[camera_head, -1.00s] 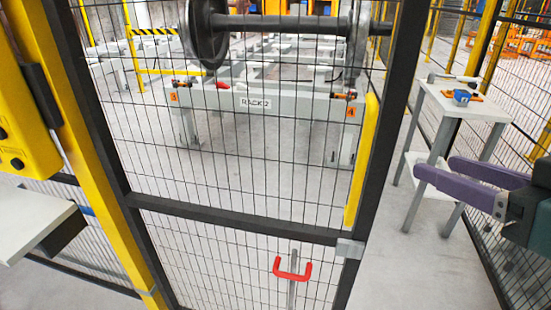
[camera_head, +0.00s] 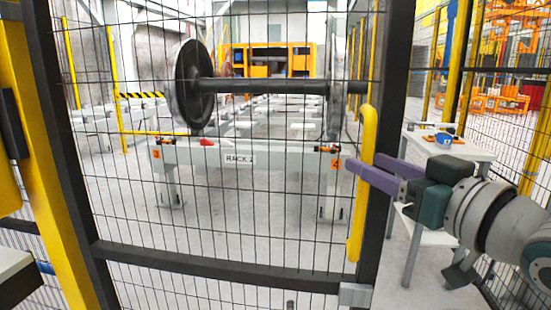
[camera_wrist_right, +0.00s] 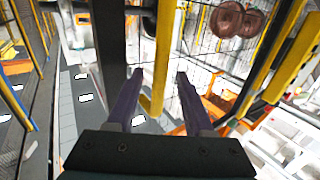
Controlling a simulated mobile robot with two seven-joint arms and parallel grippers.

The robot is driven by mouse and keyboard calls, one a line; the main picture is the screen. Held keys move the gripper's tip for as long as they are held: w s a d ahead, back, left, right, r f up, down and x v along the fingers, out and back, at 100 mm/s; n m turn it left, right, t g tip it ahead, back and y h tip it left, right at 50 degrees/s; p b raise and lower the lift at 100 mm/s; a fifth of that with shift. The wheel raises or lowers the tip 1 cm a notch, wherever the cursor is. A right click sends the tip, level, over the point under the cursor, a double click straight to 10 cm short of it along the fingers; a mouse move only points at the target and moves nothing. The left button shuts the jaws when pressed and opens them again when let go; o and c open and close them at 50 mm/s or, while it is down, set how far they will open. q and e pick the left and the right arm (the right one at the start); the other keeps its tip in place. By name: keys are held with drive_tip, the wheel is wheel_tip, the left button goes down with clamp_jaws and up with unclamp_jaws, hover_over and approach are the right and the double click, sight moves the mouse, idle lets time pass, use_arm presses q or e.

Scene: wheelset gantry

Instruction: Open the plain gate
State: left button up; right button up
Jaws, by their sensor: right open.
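The plain gate (camera_head: 235,262) is a black-framed wire mesh panel across the middle of the head view. A long upright yellow handle (camera_head: 362,220) is on its right stile. My right gripper (camera_head: 362,162), with purple fingers, is open at the handle's height, one finger crossing in front of it. In the right wrist view, the handle (camera_wrist_right: 158,70) shows in the gap between the two fingertips (camera_wrist_right: 160,77); contact cannot be told. A grey bracket (camera_head: 355,295) is low on the stile. I cannot tell whether the gate is ajar. My left gripper is out of view.
Behind the mesh, a wheelset (camera_head: 262,86) rests above a grey rack (camera_head: 190,157) labelled RACK 2. A yellow post (camera_head: 50,200) stands left. A small white table (camera_head: 460,148) holding a blue item stands right, behind my right arm, with more mesh fencing beyond.

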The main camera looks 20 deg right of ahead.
drive_tip(key=shift+w, duration=1.05)
clamp_jaws()
idle(0.7)
